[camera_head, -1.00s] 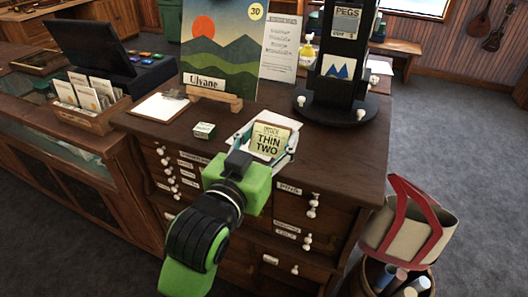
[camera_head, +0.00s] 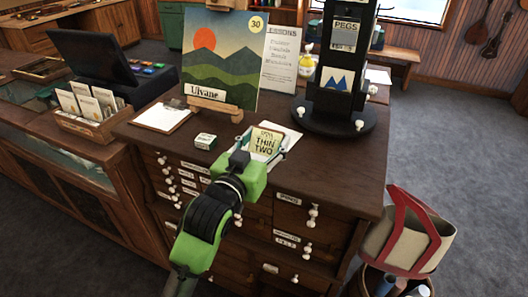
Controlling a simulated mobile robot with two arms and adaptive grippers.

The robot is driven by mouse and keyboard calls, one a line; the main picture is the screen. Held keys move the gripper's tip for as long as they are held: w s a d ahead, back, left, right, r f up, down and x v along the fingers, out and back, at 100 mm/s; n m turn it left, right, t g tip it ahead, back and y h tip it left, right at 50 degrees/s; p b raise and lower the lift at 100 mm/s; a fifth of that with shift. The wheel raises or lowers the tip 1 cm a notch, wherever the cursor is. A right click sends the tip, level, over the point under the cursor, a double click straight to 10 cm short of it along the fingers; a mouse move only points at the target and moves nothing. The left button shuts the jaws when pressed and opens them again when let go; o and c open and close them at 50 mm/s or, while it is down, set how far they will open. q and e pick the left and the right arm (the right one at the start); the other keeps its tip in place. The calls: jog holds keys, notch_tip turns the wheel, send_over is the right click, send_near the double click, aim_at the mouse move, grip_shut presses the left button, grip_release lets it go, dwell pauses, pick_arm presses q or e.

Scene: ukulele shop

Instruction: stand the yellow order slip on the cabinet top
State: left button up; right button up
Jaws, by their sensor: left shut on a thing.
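The yellow order slip (camera_head: 266,141), with dark lettering reading "THIN TWO", is held upright with a slight tilt between the fingers of my left gripper (camera_head: 264,152). The gripper is shut on it, over the front part of the dark wooden cabinet top (camera_head: 322,174). White paper (camera_head: 287,135) shows just behind the slip. The slip's lower edge is partly hidden by the gripper, so I cannot tell whether it touches the top. My right gripper is not in view.
A small box (camera_head: 205,141) and a clipboard (camera_head: 162,117) lie left of the slip. A landscape picture (camera_head: 220,62) on a wooden stand and a black pegs display (camera_head: 335,90) stand behind. The cabinet top's right front is clear. A red-handled bag (camera_head: 405,235) is at right.

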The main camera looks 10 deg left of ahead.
aim_at(264, 145)
pick_arm(q)
jog(key=w+f, duration=0.1)
jog(key=f, duration=0.1)
jog(key=w+a+f, duration=0.1)
jog(key=w+f, duration=0.1)
jog(key=w+f+p, duration=0.1)
jog(key=w+f, duration=0.1)
jog(key=shift+w+a, duration=0.15)
jog(key=shift+a, duration=0.15)
notch_tip(264, 145, down, 2)
jog(key=shift+w+f+p, duration=0.1)
jog(key=shift+f+p, duration=0.05)
jog(key=shift+p, duration=0.45)
jog(key=shift+f, duration=0.5)
jog(key=shift+f, duration=0.1)
jog(key=o, duration=1.1)
